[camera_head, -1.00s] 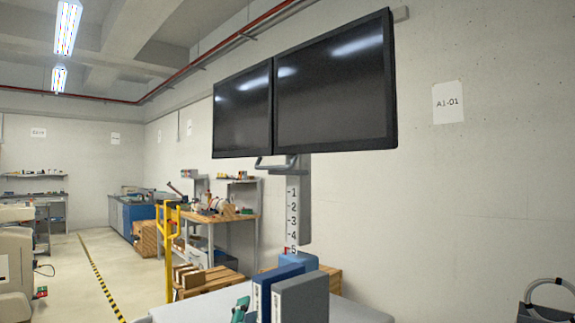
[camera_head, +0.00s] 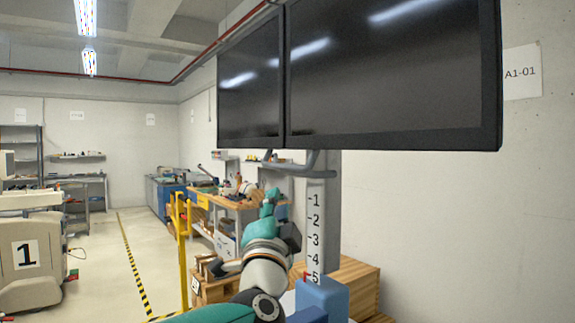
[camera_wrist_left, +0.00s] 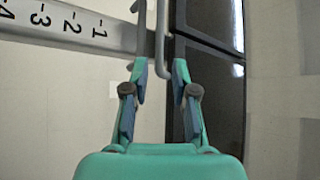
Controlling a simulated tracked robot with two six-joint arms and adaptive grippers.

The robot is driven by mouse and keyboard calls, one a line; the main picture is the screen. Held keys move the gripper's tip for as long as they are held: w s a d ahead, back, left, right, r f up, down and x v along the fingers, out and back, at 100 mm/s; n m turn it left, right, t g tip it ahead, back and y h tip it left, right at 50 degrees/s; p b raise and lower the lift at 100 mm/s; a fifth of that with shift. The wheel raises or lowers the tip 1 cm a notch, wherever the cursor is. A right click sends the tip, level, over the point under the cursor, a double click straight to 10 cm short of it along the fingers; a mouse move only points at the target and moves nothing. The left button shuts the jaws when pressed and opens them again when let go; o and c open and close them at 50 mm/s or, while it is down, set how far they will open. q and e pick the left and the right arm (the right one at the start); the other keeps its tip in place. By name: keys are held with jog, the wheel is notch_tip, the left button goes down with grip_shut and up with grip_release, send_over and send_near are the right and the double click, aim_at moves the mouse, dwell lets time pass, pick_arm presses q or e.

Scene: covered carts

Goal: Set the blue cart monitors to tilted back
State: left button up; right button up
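Two joined black monitors, the left monitor (camera_head: 250,95) and the right monitor (camera_head: 395,70), hang on a grey post (camera_head: 318,225) marked with numbers. A grey handle bar (camera_head: 300,168) sits below their lower edge. A blue block (camera_head: 322,298) is at the post's foot. My left gripper (camera_head: 270,195) is raised below the handle, left of the post. In the left wrist view, my left gripper (camera_wrist_left: 160,75) is open, with the end of the handle bar (camera_wrist_left: 161,45) between its fingertips. A dark monitor (camera_wrist_left: 208,75) stands just right of the fingers. My right gripper is not in view.
Wooden crates (camera_head: 355,285) stand behind the post. A yellow stand (camera_head: 182,245) and a workbench (camera_head: 225,200) are behind my arm. A beige cart marked 1 (camera_head: 28,258) is at the left. The floor (camera_head: 110,255) between is clear.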

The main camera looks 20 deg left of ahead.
aim_at(284, 169)
pick_arm(q)
jog(key=p+x, duration=0.6)
jog(key=x, duration=0.8)
jog(key=shift+w+a+r, duration=0.1)
jog(key=shift+r, duration=0.05)
jog(key=shift+w+a+r+p, duration=0.15)
jog(key=shift+w+r+p, duration=0.05)
jog(key=shift+w+p, duration=0.45)
jog(key=shift+w, duration=0.15)
grip_shut()
jog(key=shift+f, duration=0.1)
